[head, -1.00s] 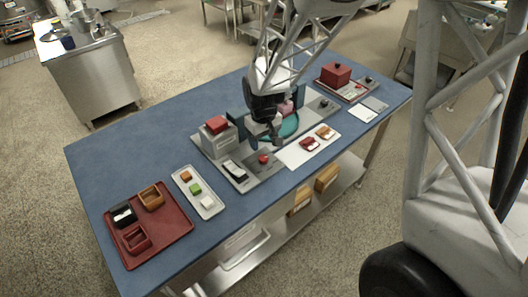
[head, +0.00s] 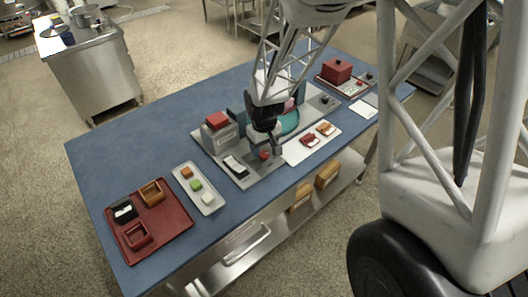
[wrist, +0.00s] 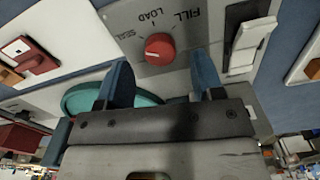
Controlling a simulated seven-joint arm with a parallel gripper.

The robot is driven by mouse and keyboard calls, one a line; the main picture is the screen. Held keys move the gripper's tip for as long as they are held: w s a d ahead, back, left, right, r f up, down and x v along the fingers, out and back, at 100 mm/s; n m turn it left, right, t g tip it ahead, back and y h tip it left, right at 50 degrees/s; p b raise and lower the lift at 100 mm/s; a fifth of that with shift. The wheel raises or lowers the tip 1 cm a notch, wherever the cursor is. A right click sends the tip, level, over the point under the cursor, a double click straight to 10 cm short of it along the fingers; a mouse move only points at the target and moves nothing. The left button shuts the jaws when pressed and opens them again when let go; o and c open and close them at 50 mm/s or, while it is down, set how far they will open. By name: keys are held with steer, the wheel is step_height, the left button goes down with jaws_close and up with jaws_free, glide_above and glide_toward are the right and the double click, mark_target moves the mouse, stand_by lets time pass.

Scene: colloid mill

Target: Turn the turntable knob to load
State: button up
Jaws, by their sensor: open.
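The red turntable knob (wrist: 159,47) sits on a grey panel with the labels SEAL, LOAD and FILL around it in the wrist view. I cannot tell for sure which label it points at. It also shows in the head view (head: 264,155), just below and left of my gripper (head: 275,146). In the wrist view my gripper (wrist: 162,66) is open, with one blue finger on each side of the knob's line. The knob lies just ahead of the fingertips, with nothing held. The teal turntable (head: 289,122) is partly hidden behind my gripper.
A black-and-white rocker switch (head: 235,166) and a grey box with a red top (head: 217,121) stand left of the knob. A white mat (head: 297,152) with red and orange pieces lies to the right. A white tray (head: 213,208) and a red tray (head: 170,238) are farther left.

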mark_target(264, 156)
steer(key=shift+f, duration=1.35)
steer(key=shift+c, duration=0.3)
steer(key=c, duration=0.9)
steer(key=shift+o, duration=0.2)
